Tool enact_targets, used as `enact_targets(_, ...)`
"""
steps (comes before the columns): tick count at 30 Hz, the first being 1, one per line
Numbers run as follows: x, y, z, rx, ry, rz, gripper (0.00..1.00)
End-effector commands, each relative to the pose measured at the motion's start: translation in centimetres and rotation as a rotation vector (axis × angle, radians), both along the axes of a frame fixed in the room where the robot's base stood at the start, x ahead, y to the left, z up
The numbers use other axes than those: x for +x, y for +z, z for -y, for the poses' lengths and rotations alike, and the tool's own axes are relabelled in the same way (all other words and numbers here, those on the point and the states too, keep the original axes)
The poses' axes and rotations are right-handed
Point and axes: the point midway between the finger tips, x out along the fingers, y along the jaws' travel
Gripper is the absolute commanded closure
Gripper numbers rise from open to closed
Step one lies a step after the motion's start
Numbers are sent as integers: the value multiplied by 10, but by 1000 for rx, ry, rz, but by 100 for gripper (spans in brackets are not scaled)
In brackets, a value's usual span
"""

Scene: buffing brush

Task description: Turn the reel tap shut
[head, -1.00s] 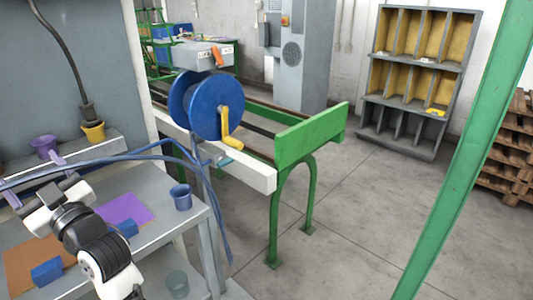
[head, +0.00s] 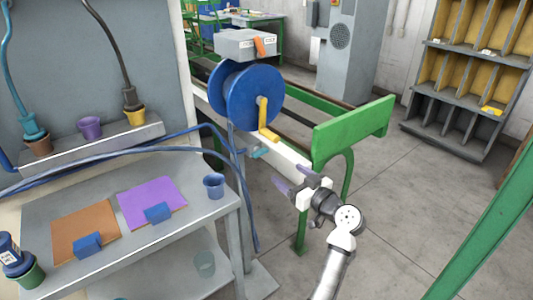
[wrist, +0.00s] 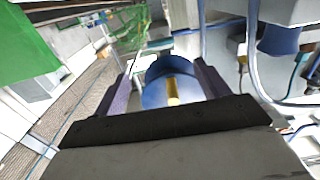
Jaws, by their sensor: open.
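The blue hose reel (head: 254,97) with a yellow crank (head: 265,118) is mounted on the white beam in the head view. In the wrist view the reel (wrist: 158,68) and crank (wrist: 172,92) show between my fingers (wrist: 162,80). I cannot make out the tap there.
A grey bench (head: 190,238) with an orange mat (head: 85,232), a purple mat (head: 150,196) and a blue cup (head: 214,186) stands at left. Blue hoses (head: 140,150) cross above it. A green end frame (head: 352,131) stands behind my gripper.

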Motion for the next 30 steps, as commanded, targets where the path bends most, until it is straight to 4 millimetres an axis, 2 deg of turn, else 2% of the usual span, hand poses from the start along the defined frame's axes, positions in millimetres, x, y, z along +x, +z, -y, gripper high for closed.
enact_targets(12, 67, 4, -51, 0, 2, -2, 25)
enact_targets(18, 94, 3, -70, -1, 1, -1, 25)
enact_targets(23, 104, 1, -77, -1, 0, -2, 25)
enact_targets(30, 106, 0, -78, -1, -1, 0, 25)
